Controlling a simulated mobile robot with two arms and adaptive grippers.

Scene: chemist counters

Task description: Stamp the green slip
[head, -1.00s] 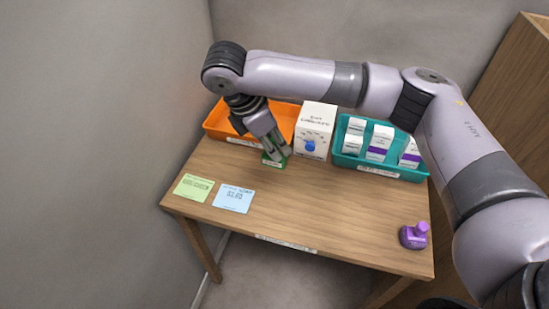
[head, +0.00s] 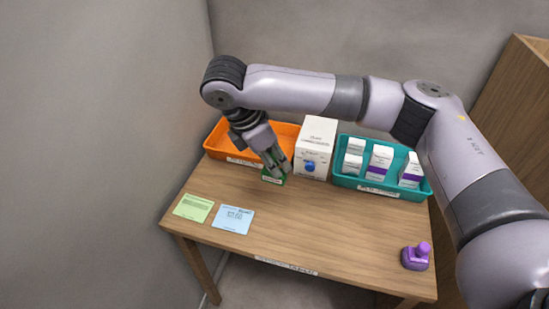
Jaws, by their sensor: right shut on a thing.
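The green slip (head: 193,208) lies flat at the front left of the wooden table. A purple stamp (head: 416,257) with a knobbed handle stands at the table's front right corner. My right gripper (head: 279,170) points down in front of the orange tray and the white dispenser. It is shut on a small green object (head: 272,179), mostly hidden by the fingers, at or just above the tabletop; I cannot tell whether it touches. The slip is to the left and nearer the front than this gripper. My left gripper is not in view.
A blue slip (head: 233,220) lies right beside the green slip. An orange tray (head: 217,147), a white box with a blue knob (head: 317,145) and a teal tray (head: 345,182) with several white boxes line the back. The table's middle (head: 310,225) is clear.

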